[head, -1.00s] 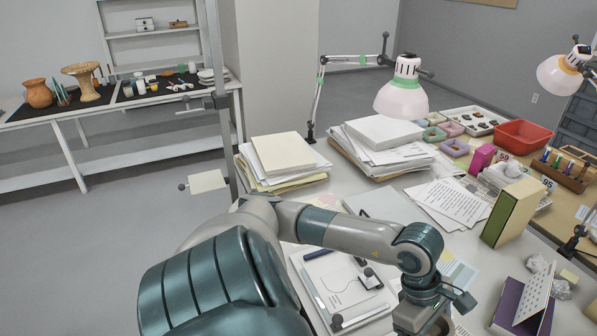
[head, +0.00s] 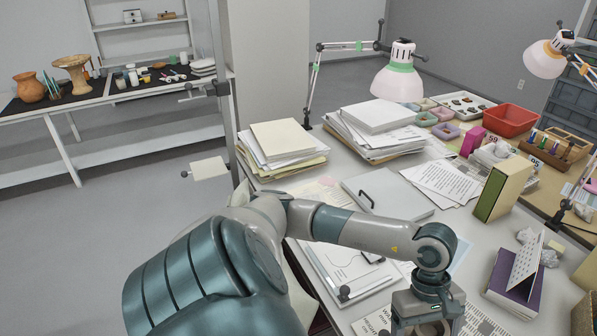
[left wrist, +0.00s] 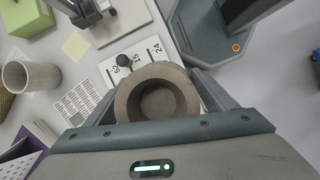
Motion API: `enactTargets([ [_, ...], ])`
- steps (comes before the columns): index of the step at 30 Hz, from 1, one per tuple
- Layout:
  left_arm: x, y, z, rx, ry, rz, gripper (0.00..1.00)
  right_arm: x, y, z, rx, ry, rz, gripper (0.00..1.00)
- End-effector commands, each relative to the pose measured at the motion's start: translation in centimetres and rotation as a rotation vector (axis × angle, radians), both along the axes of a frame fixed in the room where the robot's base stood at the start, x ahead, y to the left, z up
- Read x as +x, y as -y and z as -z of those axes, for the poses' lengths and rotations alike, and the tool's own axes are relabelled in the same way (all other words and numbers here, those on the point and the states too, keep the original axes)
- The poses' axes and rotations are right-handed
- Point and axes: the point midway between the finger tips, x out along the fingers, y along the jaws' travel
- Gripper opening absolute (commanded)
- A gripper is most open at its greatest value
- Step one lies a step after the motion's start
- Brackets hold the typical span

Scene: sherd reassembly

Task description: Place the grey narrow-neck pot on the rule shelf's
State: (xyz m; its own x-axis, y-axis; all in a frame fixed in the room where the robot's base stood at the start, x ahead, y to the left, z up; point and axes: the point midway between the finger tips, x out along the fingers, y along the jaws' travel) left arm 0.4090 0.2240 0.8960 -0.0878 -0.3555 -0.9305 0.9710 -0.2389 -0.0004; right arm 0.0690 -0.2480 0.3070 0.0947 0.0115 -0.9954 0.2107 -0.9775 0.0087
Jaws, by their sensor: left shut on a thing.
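The grey pot (left wrist: 128,103) is seen from above in the left wrist view, with a thick round rim and a dark hollow middle. My left gripper (left wrist: 158,82) is shut on it, one finger on each side. In the head view my left gripper (head: 428,318) is at the lower edge, above the near part of the table, and the pot is hard to make out there. A white board (left wrist: 133,68) with printed numbers lies beyond the pot in the left wrist view; I cannot tell whether it is part of the rule shelf. My right gripper is not in view.
Paper stacks (head: 283,145), a grey folder (head: 410,205), a green-and-cream box (head: 503,188) and a purple box (head: 515,285) stand on the table. A lamp (head: 397,82) overhangs it. In the left wrist view a woven-looking cylinder (left wrist: 32,77) is at left.

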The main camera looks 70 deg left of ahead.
Motion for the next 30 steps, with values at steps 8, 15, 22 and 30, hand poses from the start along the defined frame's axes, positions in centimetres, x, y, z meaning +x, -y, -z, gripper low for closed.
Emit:
enactTargets([
  [8, 0.4, 1.5, 1.4, -0.005, 0.002, 0.462, 0.34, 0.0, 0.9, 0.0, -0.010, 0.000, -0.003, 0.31],
  [15, 0.7, 2.2, 2.2, -0.006, 0.003, 0.931, 0.34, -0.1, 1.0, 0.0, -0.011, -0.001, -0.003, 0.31],
  [22, 1.0, 2.2, 2.4, -0.009, -0.007, 1.237, 0.34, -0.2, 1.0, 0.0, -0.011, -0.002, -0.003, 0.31],
  [30, 1.1, 2.1, 2.5, -0.012, -0.014, 1.333, 0.34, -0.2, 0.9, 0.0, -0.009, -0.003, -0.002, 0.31],
])
